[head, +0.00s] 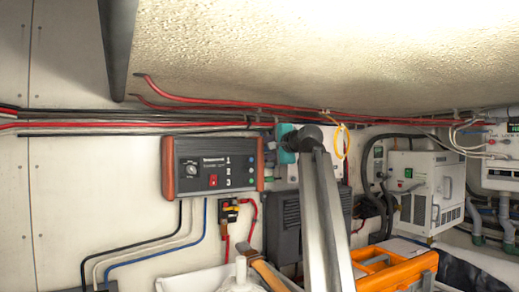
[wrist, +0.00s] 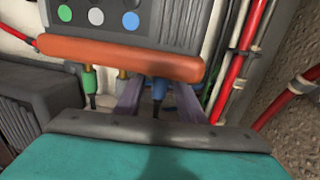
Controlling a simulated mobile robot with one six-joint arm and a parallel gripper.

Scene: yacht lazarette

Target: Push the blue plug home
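The blue plug (wrist: 160,88) is at the wooden end cap of the control panel (head: 216,167), on the panel's right side in the head view. A dark lead comes from the plug. My gripper (wrist: 158,102) is open, with one purple finger on each side of the blue plug; I cannot tell whether they touch it. How deep the plug sits is hidden by the end cap. In the head view my teal gripper (head: 284,145) is at the panel's right end and the blue plug is hidden there.
A green plug (wrist: 90,82) with a dark lead and a brass-coloured fitting (wrist: 122,74) sit beside the blue plug. Red and black cables (head: 80,118) run along the wall above the panel. A dark ribbed box (head: 287,222) stands below my gripper. An orange toolbox (head: 400,272) is lower right.

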